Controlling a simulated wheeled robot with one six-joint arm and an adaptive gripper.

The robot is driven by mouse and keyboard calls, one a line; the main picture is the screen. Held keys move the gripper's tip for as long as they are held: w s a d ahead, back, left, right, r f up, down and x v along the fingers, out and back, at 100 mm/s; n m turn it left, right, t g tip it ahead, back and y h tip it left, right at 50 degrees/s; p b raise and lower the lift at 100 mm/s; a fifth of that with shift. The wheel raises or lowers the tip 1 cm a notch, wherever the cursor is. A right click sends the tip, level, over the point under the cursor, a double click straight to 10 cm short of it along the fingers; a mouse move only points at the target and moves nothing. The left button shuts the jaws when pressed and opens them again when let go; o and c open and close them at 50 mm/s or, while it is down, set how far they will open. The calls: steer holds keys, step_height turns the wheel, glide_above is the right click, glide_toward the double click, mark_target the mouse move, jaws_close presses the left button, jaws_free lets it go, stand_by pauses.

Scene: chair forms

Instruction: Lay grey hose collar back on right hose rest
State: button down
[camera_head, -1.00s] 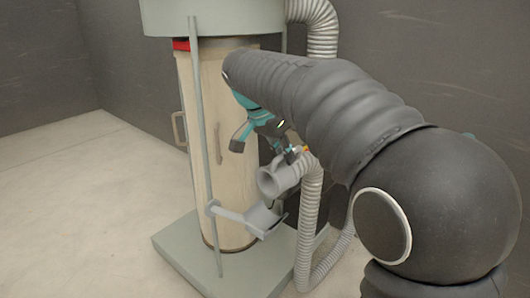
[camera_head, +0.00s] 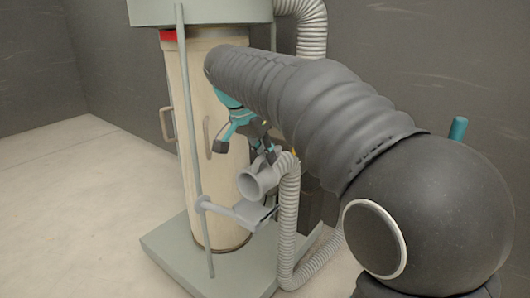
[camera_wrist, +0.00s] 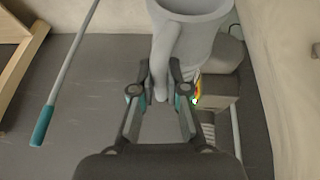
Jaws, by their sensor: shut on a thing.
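The grey hose collar (camera_head: 258,183), a wide-mouthed fitting on the end of a ribbed hose, is held in my gripper (camera_head: 264,152). In the wrist view its round mouth (camera_wrist: 190,8) is at the top, and my gripper (camera_wrist: 160,78) is shut on its narrow part. The grey hose rest (camera_head: 250,214), a cradle on an arm from the thin post, is just below the collar in the head view. The collar looks a little above it; I cannot tell whether they touch. My forearm and gripper partly hide the grip in the head view.
The ribbed hose (camera_head: 289,225) hangs in a loop beside the rest. A tall beige drum (camera_head: 215,190) stands behind on a grey-green base (camera_head: 180,252). A thin post (camera_head: 188,110) rises before it. A teal-tipped rod (camera_wrist: 42,125) shows in the wrist view. Floor at left is clear.

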mark_target(262, 170)
steer(key=shift+f+b, duration=2.2)
steer(key=shift+f, duration=1.05)
steer(key=c, duration=1.1)
jaws_free()
steer(key=v, duration=1.2)
